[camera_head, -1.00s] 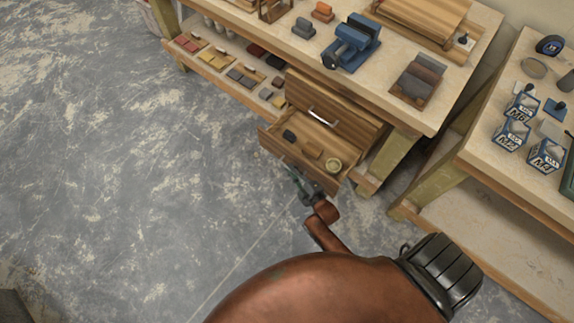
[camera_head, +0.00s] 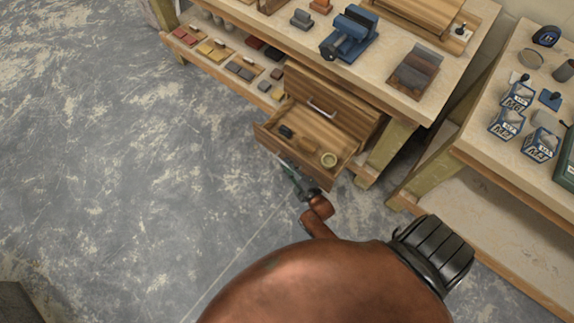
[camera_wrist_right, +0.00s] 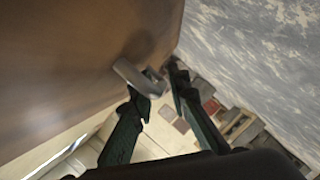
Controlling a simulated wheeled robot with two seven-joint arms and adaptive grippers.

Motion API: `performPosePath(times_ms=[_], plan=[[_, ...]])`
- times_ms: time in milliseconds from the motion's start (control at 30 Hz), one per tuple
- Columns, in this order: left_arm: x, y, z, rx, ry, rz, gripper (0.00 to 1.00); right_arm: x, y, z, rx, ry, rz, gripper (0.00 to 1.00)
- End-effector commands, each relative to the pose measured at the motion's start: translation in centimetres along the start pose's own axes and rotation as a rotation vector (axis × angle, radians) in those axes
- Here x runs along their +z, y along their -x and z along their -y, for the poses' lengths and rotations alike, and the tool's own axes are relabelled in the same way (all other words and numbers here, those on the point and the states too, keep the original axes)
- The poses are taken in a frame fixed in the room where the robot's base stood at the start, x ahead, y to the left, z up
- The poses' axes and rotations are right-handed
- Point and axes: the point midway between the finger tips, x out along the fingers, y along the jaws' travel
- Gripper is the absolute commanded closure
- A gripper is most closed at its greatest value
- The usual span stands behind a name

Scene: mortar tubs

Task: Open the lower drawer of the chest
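The wooden chest (camera_head: 364,123) stands on the shelf under the workbench. Its lower drawer (camera_head: 262,137) is pulled well out, and its inside shows a dark block (camera_head: 285,132), a tan wooden piece (camera_head: 305,144) and a round pale container (camera_head: 328,159). The upper drawer, with a metal handle (camera_head: 320,107), looks closed. My right gripper (camera_head: 283,160) is at the lower drawer's front. In the right wrist view my right gripper (camera_wrist_right: 160,80) has its fingers on either side of the drawer's metal handle (camera_wrist_right: 132,76), closed about it. My left gripper is out of view.
The bench top (camera_head: 388,92) above carries a blue vise (camera_head: 348,35). Several small blocks lie on the shelf left of the chest. A second table (camera_head: 480,150) with boxes stands at the right. The grey floor (camera_head: 130,170) before the drawer is clear.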

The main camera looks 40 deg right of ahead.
Motion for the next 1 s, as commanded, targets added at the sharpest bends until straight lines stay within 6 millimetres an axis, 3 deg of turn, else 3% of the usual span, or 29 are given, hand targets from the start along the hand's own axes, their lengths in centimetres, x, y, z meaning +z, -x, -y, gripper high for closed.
performPosePath(times_ms=[267, 700, 1000], plan=[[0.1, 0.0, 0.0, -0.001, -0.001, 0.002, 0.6, 0.0, 0.9, 0.0, 0.001, 0.0, 0.0, 0.84], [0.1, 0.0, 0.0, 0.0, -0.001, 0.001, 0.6, 0.1, 9.3, 0.1, -0.001, -0.001, 0.002, 0.84], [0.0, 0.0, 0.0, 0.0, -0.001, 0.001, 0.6, 0.0, 11.9, 0.0, 0.0, 0.0, 0.0, 0.84]])
